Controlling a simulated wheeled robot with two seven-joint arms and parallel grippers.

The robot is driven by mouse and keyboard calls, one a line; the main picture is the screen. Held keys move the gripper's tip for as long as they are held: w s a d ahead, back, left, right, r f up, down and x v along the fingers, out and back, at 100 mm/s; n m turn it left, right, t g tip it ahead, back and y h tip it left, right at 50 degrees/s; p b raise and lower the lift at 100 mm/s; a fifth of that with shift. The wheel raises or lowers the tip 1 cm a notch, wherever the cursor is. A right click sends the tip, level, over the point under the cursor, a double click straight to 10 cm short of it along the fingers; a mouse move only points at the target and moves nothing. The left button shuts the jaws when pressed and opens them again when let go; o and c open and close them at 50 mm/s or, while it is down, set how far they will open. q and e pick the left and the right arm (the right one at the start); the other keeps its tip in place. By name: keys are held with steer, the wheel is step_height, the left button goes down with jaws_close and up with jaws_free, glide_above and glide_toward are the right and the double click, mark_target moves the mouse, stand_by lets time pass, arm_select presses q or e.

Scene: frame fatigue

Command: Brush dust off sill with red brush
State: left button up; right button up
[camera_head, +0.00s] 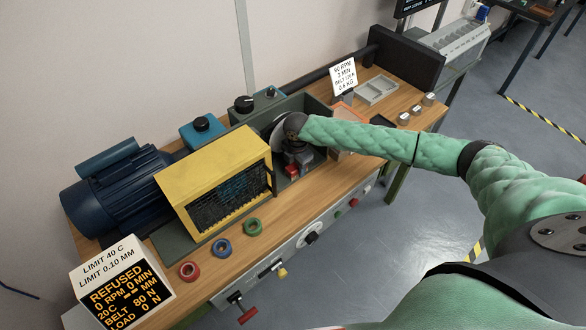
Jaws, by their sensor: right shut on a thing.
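My right arm reaches in from the right across the bench, with my right gripper (293,163) pointing down into the grey open housing beside the yellow guard. The gripper is shut on a small red thing (292,171), likely the red brush; only a little of it shows below the fingers. The sill and any dust on it cannot be made out; my gripper and arm cover much of the housing. My left gripper is not in view.
The yellow guard (213,180) and blue motor (112,190) stand left of the gripper. Red (190,270), blue (222,248) and green (253,227) rings lie along the front of the wooden bench. A display box (121,291) reads "REFUSED". A grey tray (376,90) sits behind my arm.

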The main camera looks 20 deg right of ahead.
mark_target(284, 181)
steer(key=shift+w+d, duration=0.2)
steer(key=shift+d, duration=0.35)
steer(key=shift+s+a+p, duration=0.35)
steer(key=shift+a+p, duration=0.2)
steer(key=shift+a, duration=0.25)
steer(key=shift+s+a, duration=0.1)
steer(key=shift+a, duration=0.2)
steer(key=shift+s+a, duration=0.25)
steer(key=shift+a, duration=0.5)
steer(key=shift+s+a, duration=0.25)
steer(key=shift+a, duration=0.45)
steer(key=shift+s+a, duration=0.25)
steer(key=shift+a, duration=0.5)
step_height(284, 181, up, 7)
steer(key=shift+d, duration=0.1)
